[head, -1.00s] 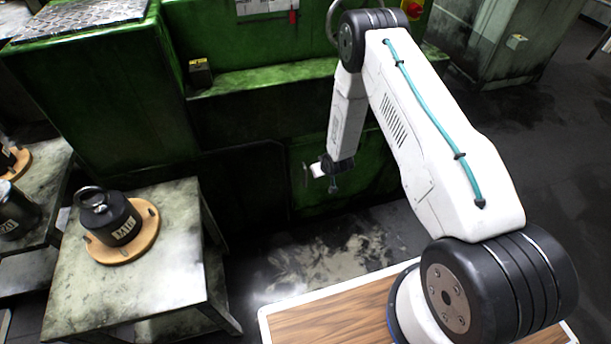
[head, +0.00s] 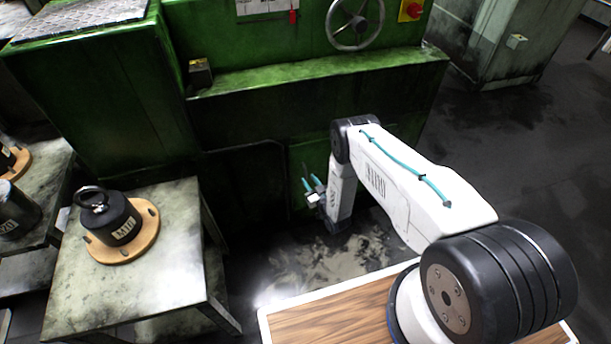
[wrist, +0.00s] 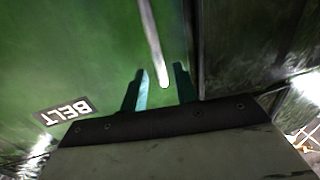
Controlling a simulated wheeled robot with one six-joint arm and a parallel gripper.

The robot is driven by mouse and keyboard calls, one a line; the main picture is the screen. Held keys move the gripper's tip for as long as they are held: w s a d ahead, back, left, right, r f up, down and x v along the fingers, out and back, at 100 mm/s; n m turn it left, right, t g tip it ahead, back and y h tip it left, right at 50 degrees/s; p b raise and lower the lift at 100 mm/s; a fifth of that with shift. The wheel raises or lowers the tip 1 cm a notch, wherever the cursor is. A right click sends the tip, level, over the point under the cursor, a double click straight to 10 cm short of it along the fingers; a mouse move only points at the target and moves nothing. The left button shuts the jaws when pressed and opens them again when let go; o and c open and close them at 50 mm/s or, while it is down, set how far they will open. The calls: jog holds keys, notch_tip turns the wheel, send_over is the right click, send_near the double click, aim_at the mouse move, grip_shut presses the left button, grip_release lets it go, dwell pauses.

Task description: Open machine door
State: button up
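The green machine door (head: 308,155) is low on the front of the green machine in the head view, partly covered by my arm. It fills much of the wrist view as a green panel (wrist: 70,50) with a white BELT label (wrist: 63,111). A pale bar-shaped handle (wrist: 151,38) runs down the panel, its lower end between my two fingers in the picture. My gripper (head: 308,180) is in front of the door; in the wrist view its fingers (wrist: 160,85) are apart, with nothing visibly clamped. I cannot tell whether they touch the bar. The door looks shut.
A grey handwheel (head: 355,22) and a red stop button (head: 411,10) are above on the machine. A worn table (head: 75,270) at left bears a black weight (head: 112,221) on a wooden disc (head: 148,238). Dark floor lies open at right.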

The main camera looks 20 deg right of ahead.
aim_at(306, 176)
jog(key=shift+w+a, duration=0.2)
jog(key=shift+w, duration=0.8)
jog(key=shift+w+a, duration=0.2)
jog(key=shift+w, duration=0.8)
grip_shut()
